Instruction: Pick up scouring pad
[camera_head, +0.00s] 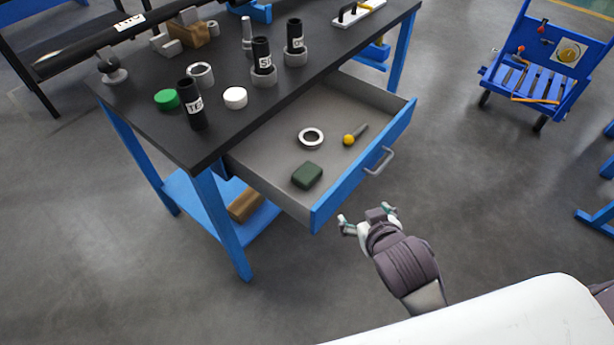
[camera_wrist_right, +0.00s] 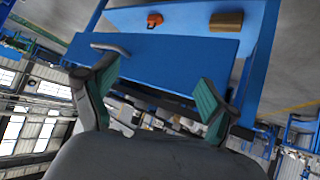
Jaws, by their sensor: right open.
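The scouring pad (camera_head: 307,175) is a dark green block lying flat in the open drawer (camera_head: 262,170), near its front left corner in the head view. My right gripper (camera_head: 367,217) is open and empty, outside the drawer and just in front of its blue front panel. In the right wrist view my right gripper (camera_wrist_right: 155,95) shows two spread fingers with green pads, facing the blue drawer front (camera_wrist_right: 180,62) and its handle (camera_wrist_right: 110,49). The pad does not show in the wrist view. My left gripper is not in view.
The drawer also holds a metal ring (camera_head: 311,137) and a yellow-tipped tool (camera_head: 350,139). The dark workbench top (camera_head: 215,60) above carries black cylinders, a green lid (camera_head: 167,99) and a white lid (camera_head: 235,97). A blue cart (camera_head: 545,70) stands at the right. The floor before the drawer is clear.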

